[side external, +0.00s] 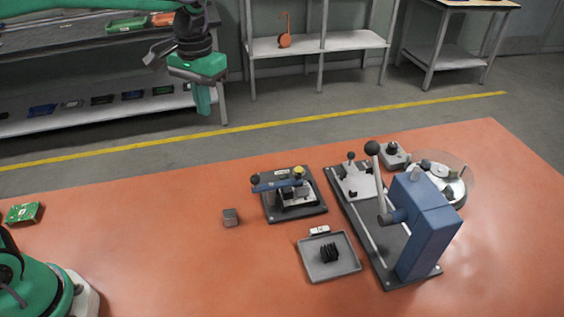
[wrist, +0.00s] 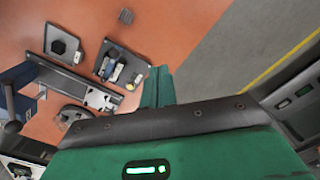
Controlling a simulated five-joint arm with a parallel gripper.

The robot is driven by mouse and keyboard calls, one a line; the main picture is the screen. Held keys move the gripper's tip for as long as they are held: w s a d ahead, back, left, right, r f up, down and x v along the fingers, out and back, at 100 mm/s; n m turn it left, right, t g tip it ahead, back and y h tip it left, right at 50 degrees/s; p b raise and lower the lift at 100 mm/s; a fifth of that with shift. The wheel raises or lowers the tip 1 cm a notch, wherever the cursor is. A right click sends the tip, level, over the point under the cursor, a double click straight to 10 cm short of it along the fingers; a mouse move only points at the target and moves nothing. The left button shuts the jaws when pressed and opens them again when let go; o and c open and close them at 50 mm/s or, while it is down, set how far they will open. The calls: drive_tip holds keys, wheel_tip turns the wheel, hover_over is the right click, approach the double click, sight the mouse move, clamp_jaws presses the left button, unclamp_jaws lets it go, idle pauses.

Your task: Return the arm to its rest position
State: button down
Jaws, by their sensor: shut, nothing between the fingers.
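My green gripper (side external: 202,98) hangs high at the upper left of the side view, above and behind the orange table (side external: 160,215). Its fingers point down and are shut with nothing between them. In the wrist view the gripper's green fingers (wrist: 158,88) also show, close together, against the table and the grey floor. It is apart from everything on the table.
A fixture with a blue lever (side external: 290,195), a small grey block (side external: 231,217), a grey tray (side external: 345,262) with black parts, and a tall blue press (side external: 425,225) stand on the table. A green box (side external: 24,213) lies at the left. The table's middle left is clear.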

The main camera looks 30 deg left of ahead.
drive_tip(key=s+a+t, duration=0.3)
drive_tip(key=s, duration=0.7)
drive_tip(key=s+a+t, duration=0.2)
drive_tip(key=s+a, duration=0.1)
drive_tip(key=s, duration=0.8)
drive_tip(key=shift+s+a+r+t, duration=0.15)
drive_tip(key=shift+a+r+t, duration=0.2)
drive_tip(key=shift+r+t, duration=0.05)
